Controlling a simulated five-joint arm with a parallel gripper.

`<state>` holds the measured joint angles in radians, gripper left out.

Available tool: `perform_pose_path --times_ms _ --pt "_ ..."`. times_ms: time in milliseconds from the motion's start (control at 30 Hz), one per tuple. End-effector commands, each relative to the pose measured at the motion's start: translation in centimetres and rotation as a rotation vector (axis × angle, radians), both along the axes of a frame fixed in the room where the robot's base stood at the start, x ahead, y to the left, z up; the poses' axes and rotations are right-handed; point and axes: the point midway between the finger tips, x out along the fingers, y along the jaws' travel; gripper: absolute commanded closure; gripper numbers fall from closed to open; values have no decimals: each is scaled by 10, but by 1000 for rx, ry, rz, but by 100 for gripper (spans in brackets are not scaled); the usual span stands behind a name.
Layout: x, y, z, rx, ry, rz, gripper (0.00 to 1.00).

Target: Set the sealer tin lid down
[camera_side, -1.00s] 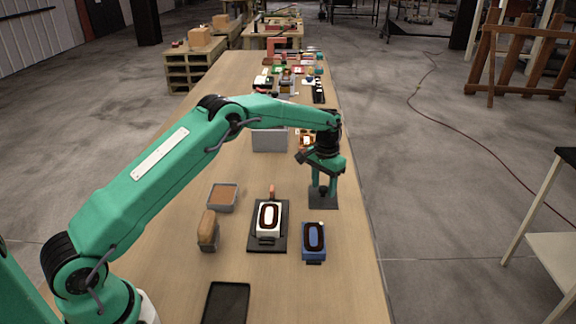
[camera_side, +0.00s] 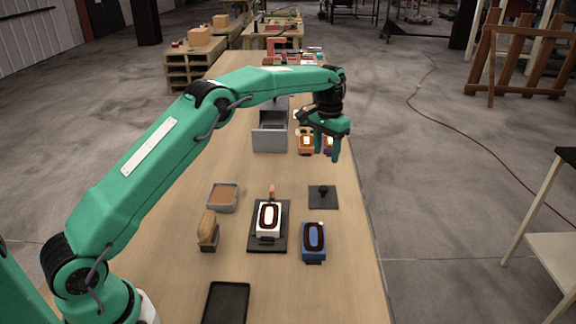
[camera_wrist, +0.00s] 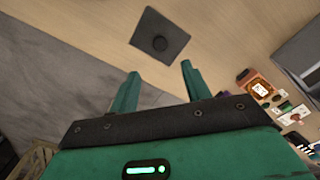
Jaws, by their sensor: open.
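A flat dark grey square with a round black knob in its middle, which looks like the sealer tin lid (camera_side: 323,190), lies on the table right of centre. I cannot tell whether a separate pad lies under it. It also shows in the wrist view, where the lid (camera_wrist: 172,33) is beyond the fingertips. My gripper (camera_side: 327,154) is open and empty, raised above the table and farther back than the lid. In the wrist view my gripper (camera_wrist: 160,72) has nothing between its fingers. A grey tin with brown contents (camera_side: 222,196) stands open to the left.
A white case with a dark oval ring (camera_side: 268,219) sits on a black stand. A blue case (camera_side: 313,241) is right of it. A wood-topped brush or block (camera_side: 208,230), a black tray (camera_side: 226,303) and a grey bin (camera_side: 269,141) stand around. The table's right edge is close to the lid.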

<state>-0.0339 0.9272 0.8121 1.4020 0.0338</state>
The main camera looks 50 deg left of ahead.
Motion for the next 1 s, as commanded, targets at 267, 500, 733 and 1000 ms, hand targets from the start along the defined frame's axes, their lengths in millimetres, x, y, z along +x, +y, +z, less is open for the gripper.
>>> perform_pose_path --times_ms 267,500,733,1000 --pt "0 0 1 0 0 0 52" --pt "0 0 1 0 0 0 52" --pt "-3 0 8 0 -6 0 52" --pt "-23 -3 46 1 -48 0 52"
